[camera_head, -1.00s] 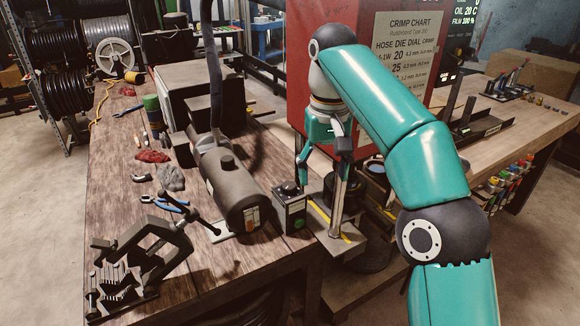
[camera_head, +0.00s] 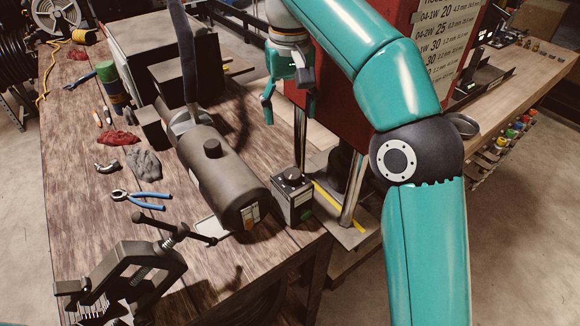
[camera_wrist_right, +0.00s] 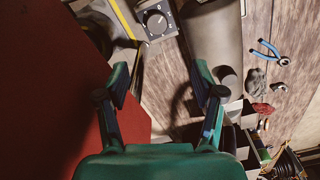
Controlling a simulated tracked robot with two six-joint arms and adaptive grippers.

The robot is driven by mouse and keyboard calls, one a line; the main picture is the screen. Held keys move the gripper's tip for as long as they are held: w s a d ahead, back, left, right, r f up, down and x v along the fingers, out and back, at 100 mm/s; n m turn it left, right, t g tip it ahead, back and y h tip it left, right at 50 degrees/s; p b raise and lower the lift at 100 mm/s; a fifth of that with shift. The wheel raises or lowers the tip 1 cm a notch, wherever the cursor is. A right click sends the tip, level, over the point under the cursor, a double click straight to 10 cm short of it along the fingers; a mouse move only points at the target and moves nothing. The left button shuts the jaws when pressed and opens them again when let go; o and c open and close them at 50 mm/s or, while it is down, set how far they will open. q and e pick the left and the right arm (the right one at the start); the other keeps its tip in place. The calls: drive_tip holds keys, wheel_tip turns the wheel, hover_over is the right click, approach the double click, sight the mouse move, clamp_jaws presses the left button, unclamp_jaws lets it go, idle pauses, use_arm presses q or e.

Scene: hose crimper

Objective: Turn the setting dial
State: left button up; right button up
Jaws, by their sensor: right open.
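The setting dial (camera_head: 292,176) is a dark round knob on top of a small dark box (camera_head: 292,204) at the bench's front right corner. In the right wrist view the dial (camera_wrist_right: 156,22) shows from above, a round knob with a pointer on a grey face with marks around it. My right gripper (camera_head: 289,108) is open and empty, above and behind the dial in the head view, apart from it. In the right wrist view its fingers (camera_wrist_right: 161,76) are spread, with the dial beyond them near the top edge. My left gripper is not in view.
A grey cylindrical motor (camera_head: 215,175) lies close left of the dial box. The red crimper cabinet (camera_head: 345,105) and its metal posts stand right of and behind it. A vise (camera_head: 135,275), blue pliers (camera_head: 148,195) and rags (camera_head: 145,163) lie on the bench.

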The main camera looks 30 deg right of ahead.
drive_tip(key=b, duration=0.3)
hover_over(292, 174)
wheel_tip(292, 174, down, 8)
drive_tip(key=shift+d+f, duration=0.1)
wheel_tip(292, 174, down, 8)
drive_tip(key=shift+b, duration=0.3)
drive_tip(key=c, duration=1.1)
drive_tip(key=shift+c, duration=0.2)
